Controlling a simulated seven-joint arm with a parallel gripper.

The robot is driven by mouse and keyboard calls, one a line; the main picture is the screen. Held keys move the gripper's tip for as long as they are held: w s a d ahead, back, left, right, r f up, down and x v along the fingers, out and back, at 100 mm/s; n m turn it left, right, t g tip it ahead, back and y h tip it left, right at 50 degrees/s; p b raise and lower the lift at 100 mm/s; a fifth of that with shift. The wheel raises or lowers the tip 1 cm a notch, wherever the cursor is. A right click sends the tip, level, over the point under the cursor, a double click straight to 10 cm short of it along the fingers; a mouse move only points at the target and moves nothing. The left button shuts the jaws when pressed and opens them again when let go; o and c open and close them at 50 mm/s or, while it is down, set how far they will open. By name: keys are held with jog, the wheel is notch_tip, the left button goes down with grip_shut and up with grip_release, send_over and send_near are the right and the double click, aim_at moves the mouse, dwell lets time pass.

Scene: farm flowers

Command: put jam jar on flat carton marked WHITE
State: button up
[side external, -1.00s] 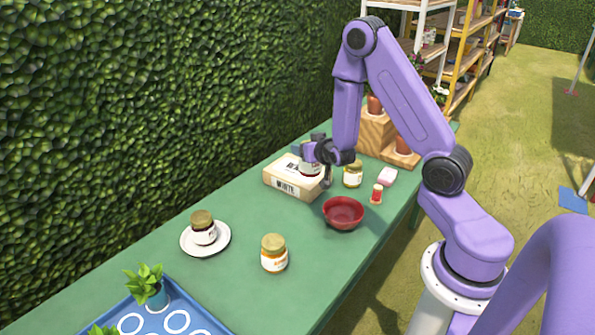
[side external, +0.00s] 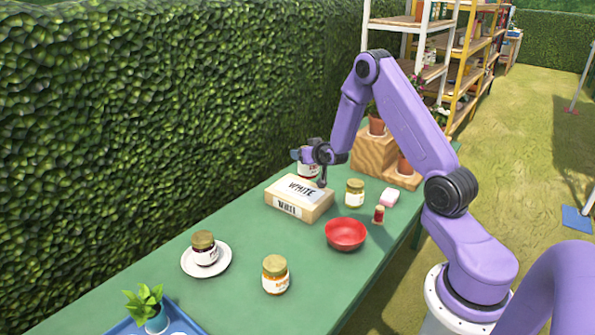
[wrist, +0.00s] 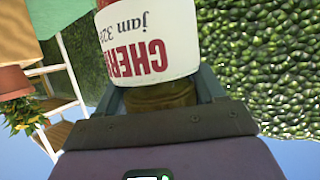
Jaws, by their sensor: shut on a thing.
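My gripper (side external: 314,160) is shut on a jam jar (side external: 308,171) with a white label. In the wrist view the jar (wrist: 148,45) shows red letters "CHER" and "jam 32", upside down, with its lid end between the fingers. The flat carton marked WHITE (side external: 312,202) lies on the green table, its name on the top and on the front side. The jar appears above the carton's far part. Its bottom looks apart from the carton top, but the exact gap is hard to judge.
A dark jar (side external: 204,248) sits on a white saucer (side external: 187,265). An orange jar (side external: 275,275) stands at the front.

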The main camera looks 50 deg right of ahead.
jog(key=shift+w+d+f, duration=0.45)
jog(key=shift+w+f, duration=0.45)
jog(key=shift+f, duration=0.65)
jog(key=shift+w+d+f, duration=0.4)
jog(key=shift+w+f, duration=0.55)
jog(key=shift+f, duration=0.6)
jog(key=shift+w+d+f, duration=0.45)
jog(key=shift+w+f, duration=0.45)
jog(key=shift+f, duration=0.65)
jog(key=o, duration=1.4)
jog(key=shift+f, duration=0.2)
jog(key=shift+o, duration=0.2)
jog(key=shift+r, duration=0.1)
